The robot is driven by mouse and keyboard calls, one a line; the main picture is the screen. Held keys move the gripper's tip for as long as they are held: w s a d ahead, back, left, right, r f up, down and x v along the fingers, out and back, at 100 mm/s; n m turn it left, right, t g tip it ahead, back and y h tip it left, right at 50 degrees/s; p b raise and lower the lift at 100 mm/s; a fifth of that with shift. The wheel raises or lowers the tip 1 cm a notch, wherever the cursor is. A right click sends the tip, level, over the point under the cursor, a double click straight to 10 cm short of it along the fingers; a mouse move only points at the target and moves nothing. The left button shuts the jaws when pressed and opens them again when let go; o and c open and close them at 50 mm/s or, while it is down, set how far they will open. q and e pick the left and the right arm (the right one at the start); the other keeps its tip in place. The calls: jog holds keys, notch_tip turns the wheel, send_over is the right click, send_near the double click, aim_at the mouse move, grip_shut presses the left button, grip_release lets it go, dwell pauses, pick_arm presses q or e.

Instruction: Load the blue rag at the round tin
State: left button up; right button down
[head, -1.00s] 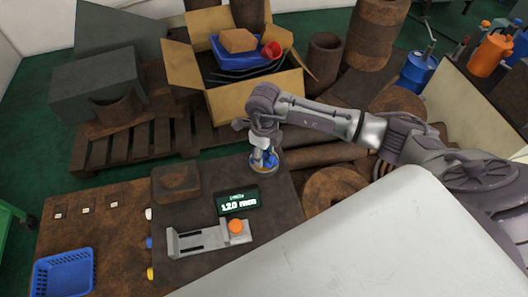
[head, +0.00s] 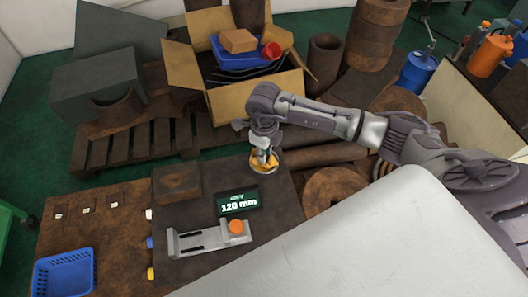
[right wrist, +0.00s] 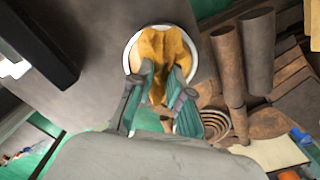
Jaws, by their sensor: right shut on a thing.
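My right gripper (head: 264,158) reaches down over the round tin (head: 281,169) on the dark bench top. It is shut on a crumpled rag (head: 259,165) that now looks yellow-orange. In the right wrist view, the rag (right wrist: 158,55) is pinched between the two teal-padded fingers (right wrist: 160,88) and spreads across the mouth of the tin. The tin's pale round rim (right wrist: 130,58) shows around the rag. The rag hides the inside of the tin. No blue cloth shows now. My left gripper is not in view.
A small display reading 120 mm (head: 238,202) stands near a grey slide fixture with an orange knob (head: 236,227). A brown block (head: 177,181) sits left of the tin. A blue basket (head: 64,273) is at lower left. Pipes (head: 320,155) lie right of the tin.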

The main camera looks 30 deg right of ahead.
jog(key=shift+r+p, duration=1.85)
jog(key=shift+r, duration=1.3)
